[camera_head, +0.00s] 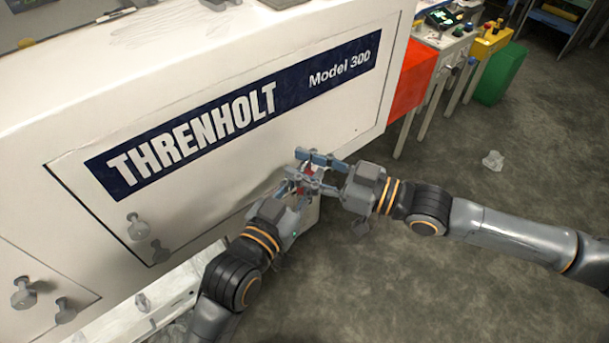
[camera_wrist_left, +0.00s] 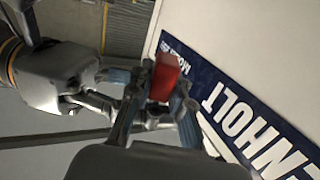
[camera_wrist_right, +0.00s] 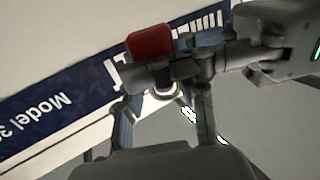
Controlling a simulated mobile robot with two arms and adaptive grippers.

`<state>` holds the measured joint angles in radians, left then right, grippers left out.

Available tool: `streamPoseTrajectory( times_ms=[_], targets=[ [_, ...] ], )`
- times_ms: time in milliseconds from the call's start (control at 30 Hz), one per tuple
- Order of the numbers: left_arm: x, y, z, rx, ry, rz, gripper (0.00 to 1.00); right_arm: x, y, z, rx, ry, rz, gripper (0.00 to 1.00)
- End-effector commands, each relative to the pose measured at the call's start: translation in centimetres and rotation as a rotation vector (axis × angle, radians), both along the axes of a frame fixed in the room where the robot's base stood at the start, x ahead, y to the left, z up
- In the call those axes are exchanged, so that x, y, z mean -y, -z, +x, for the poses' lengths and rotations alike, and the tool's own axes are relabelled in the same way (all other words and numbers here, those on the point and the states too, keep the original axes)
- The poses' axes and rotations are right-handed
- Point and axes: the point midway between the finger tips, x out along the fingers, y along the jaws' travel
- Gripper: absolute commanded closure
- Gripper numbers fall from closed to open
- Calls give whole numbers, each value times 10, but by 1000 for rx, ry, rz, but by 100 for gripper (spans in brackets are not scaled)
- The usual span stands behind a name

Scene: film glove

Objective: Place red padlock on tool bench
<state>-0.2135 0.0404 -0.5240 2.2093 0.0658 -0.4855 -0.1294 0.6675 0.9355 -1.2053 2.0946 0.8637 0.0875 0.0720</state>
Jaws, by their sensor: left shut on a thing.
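The red padlock (camera_head: 308,169) is small and partly hidden between my two grippers, in front of the white machine. It shows more clearly in the left wrist view (camera_wrist_left: 164,77) and the right wrist view (camera_wrist_right: 150,41). My left gripper (camera_head: 298,183) is shut on the padlock and holds it in the air. My right gripper (camera_head: 312,172) comes in from the right with its fingers apart, around the padlock and the left fingertips. Whether it touches either is unclear. A bench (camera_head: 448,42) with several small items stands at the upper right; I cannot tell if it is the tool bench.
The white machine (camera_head: 225,75) with the THRENHOLT panel stands close to both grippers. Grey knobs (camera_head: 137,226) stick out from its front. A red box (camera_head: 412,80) and a green bin (camera_head: 500,75) stand farther right. A crumpled clear piece (camera_head: 492,160) lies on open floor.

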Motion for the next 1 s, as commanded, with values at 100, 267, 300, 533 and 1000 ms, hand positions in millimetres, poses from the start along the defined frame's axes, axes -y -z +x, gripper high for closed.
streamPoseTrajectory(
  times_ms=[100,267,300,533,1000],
  targets=[
    [-3,0,3,1,-8,3,100,-3,0,-5,-4,-10,4,50],
    [-4,0,4,1,-10,4,100,-4,0,-6,-4,-12,5,50],
    [-4,0,4,2,-11,4,100,-4,0,-6,-4,-12,5,50],
    [-4,0,4,2,-12,5,100,0,1,-8,-5,-12,4,50],
    [-4,0,3,4,-10,6,100,77,2,-42,-5,-1,-4,50]
  ],
)
